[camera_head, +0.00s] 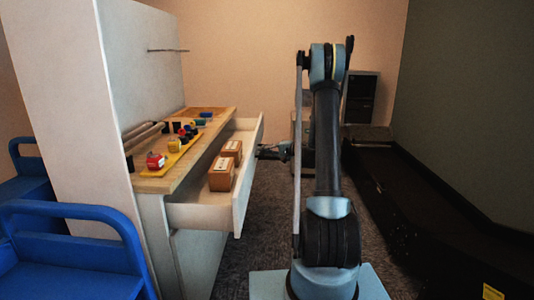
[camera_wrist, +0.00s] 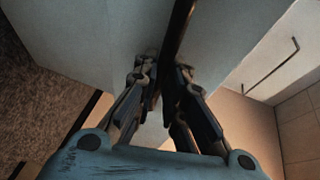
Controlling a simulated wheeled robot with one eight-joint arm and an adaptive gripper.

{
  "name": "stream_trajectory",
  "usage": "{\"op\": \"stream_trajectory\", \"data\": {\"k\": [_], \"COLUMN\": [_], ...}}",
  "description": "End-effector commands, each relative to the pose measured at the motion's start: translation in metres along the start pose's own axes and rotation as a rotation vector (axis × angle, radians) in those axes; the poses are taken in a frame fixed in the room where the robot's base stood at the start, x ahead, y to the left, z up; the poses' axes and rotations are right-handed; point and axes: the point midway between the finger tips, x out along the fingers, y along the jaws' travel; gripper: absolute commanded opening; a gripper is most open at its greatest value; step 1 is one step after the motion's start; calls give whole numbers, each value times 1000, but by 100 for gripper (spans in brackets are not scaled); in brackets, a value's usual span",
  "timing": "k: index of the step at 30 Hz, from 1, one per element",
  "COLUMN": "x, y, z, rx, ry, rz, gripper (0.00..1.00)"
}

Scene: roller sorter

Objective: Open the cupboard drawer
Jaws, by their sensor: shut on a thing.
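The cupboard drawer (camera_head: 240,200) is pulled well out from under the wooden worktop, toward the right. Two brown boxes (camera_head: 221,174) (camera_head: 232,151) lie inside it. My gripper (camera_head: 263,151) is at the outer side of the drawer's front panel, near its far end. In the wrist view my gripper (camera_wrist: 160,72) has its fingers close together against a pale panel beside a dark strip (camera_wrist: 180,25). It is shut on the drawer handle, which the fingers and the drawer front hide.
The worktop (camera_head: 187,177) holds a yellow board with red, blue and black pieces. The tall white cupboard side (camera_head: 75,100) and blue carts (camera_head: 65,230) stand left. A dark low structure (camera_head: 430,210) lines the right. Carpet floor (camera_head: 265,215) is clear between the drawer and my arm.

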Motion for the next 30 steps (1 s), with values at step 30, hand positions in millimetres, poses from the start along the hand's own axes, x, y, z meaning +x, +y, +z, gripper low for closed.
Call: {"op": "stream_trajectory", "data": {"k": [30], "x": [-30], "y": [0], "z": [1], "rx": [0], "ry": [-1], "rz": [2], "gripper": [31]}}
